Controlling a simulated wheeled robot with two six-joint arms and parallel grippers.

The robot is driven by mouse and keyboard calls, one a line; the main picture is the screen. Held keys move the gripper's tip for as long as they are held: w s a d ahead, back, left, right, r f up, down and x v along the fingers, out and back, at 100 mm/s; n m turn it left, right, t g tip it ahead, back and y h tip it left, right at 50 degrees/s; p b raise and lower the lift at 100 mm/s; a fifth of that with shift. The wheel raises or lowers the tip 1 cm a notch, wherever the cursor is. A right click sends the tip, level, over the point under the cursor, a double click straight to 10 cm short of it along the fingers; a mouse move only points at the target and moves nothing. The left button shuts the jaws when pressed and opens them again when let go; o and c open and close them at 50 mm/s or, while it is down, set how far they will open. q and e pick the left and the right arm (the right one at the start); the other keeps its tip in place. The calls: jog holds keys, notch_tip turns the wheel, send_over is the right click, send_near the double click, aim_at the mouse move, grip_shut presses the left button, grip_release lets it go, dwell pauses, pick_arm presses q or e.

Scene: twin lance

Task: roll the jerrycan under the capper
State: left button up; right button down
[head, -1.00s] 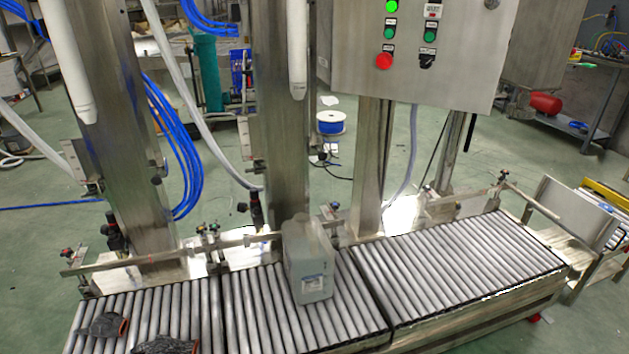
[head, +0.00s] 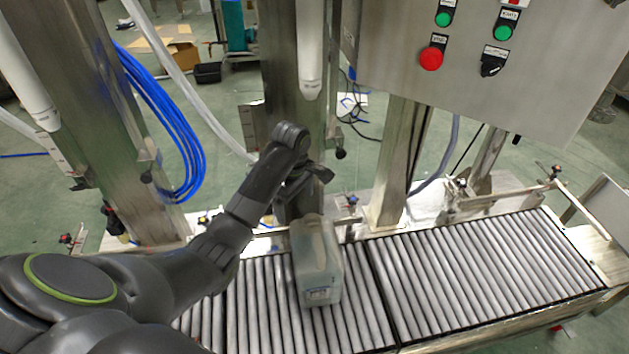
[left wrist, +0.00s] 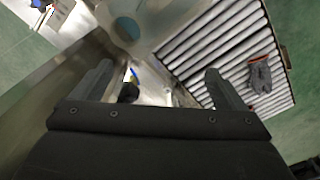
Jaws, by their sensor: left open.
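The translucent whitish jerrycan (head: 318,262) stands upright on the roller conveyor, near the seam between two roller sections. My left gripper (head: 318,173) hangs just above and behind the jerrycan's top in the head view, by the steel column. In the left wrist view its two fingers (left wrist: 158,85) are spread with nothing between them. A pale translucent shape with a round bluish ring at the top of that view seems to be the jerrycan (left wrist: 150,20). White tube-like heads (head: 310,50) hang from the columns; I cannot tell which one is the capper. My right gripper does not show.
The roller conveyor (head: 490,270) is clear to the right of the jerrycan. A guide rail runs along its back edge. A steel control box (head: 560,90) overhangs the right side. A grey glove (left wrist: 260,75) lies on the rollers. Blue hoses (head: 170,130) hang at left.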

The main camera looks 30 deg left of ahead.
aim_at(298, 238)
pick_arm(q)
notch_tip(298, 238, down, 15)
jog(key=b, duration=0.3)
jog(key=shift+f, duration=0.2)
jog(key=shift+f+b, duration=0.35)
jog(key=shift+f, duration=0.35)
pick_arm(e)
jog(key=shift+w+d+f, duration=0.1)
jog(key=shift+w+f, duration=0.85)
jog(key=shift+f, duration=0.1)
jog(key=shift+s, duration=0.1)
